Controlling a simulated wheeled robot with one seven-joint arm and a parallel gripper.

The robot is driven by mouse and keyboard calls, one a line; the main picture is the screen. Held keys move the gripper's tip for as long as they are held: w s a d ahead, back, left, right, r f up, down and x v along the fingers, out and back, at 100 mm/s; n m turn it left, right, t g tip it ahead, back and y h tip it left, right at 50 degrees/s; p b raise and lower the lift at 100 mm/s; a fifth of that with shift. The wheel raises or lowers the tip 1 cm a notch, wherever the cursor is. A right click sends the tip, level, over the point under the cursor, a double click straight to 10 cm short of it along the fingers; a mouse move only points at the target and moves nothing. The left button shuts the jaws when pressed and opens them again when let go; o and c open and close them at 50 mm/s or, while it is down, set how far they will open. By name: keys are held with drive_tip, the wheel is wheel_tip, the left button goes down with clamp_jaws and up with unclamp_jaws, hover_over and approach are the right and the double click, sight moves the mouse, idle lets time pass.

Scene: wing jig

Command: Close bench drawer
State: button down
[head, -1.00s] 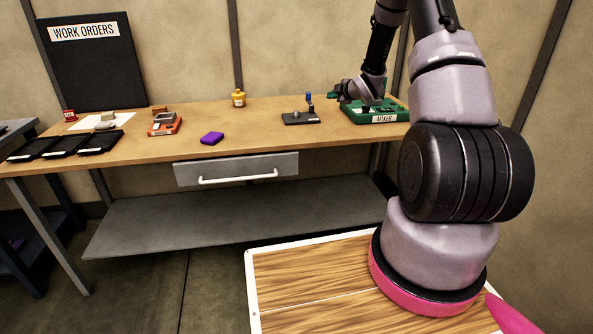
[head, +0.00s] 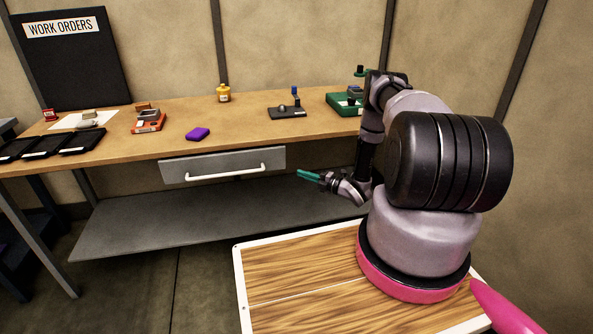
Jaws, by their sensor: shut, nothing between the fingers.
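The bench drawer (head: 222,163) is a grey front under the wooden bench top, with a white bar handle (head: 225,173) across it. Its front appears to stand a little forward of the bench edge; how far it is open is hard to tell. My gripper (head: 309,176) has teal fingertips. It is shut and empty, in front of the bench and to the right of the drawer, at about handle height in the picture. It points left and appears apart from the drawer.
A grey shelf (head: 190,215) lies below. The space before the drawer looks clear.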

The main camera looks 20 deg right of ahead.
sight(276, 160)
drive_tip(key=x, duration=0.3)
drive_tip(key=d+x, duration=0.1)
drive_tip(key=x, duration=0.3)
drive_tip(key=w+x, duration=0.1)
drive_tip(key=x, duration=0.2)
drive_tip(key=shift+w, duration=1.05)
